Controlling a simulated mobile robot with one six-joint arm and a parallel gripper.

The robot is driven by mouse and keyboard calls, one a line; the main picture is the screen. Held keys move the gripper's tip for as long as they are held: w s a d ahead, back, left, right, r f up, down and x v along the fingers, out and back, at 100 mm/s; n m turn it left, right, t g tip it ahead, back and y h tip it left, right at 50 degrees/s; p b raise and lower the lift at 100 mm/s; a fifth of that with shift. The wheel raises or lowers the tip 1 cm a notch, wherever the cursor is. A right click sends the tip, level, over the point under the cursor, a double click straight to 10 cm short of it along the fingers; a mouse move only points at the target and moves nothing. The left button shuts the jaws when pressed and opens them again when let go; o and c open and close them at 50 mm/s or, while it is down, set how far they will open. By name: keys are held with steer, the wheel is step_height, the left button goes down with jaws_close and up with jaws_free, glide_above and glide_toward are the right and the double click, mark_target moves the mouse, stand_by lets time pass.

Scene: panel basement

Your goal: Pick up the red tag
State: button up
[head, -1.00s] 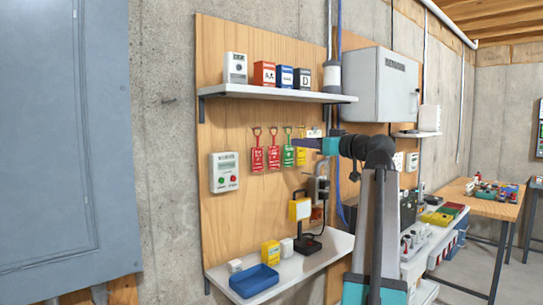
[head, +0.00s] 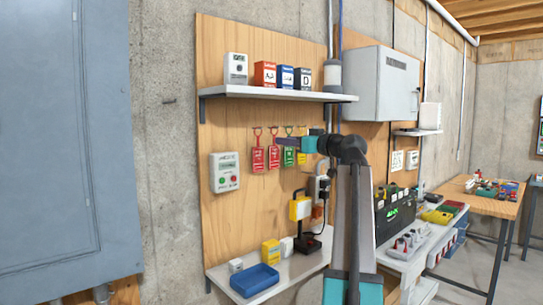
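Two red tags hang side by side on the wooden board, a left red tag (head: 258,158) and a right red tag (head: 274,156). A green tag (head: 289,156) hangs to their right, and a yellow tag (head: 302,157) hangs beyond it, partly covered by my arm. My gripper (head: 280,142) points left in front of the tags, at the height of their upper parts. Its tip overlaps the green tag and reaches the right red tag in the picture. I cannot tell its distance from the tags or whether its fingers are apart.
A shelf (head: 270,94) with several small boxes is above the tags. A white meter box (head: 224,172) is at their left. Below is a lower shelf (head: 322,246) with a blue tray (head: 254,280) and a yellow lamp (head: 300,208). A grey cabinet (head: 385,85) is at right.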

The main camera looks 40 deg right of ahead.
mark_target(274, 148)
steer(key=w, duration=0.1)
steer(key=w+p, duration=0.1)
steer(key=w, duration=0.1)
steer(key=w+p, duration=0.1)
steer(key=w, duration=0.1)
steer(key=shift+d, duration=0.25)
stand_by(0.4)
jaws_close()
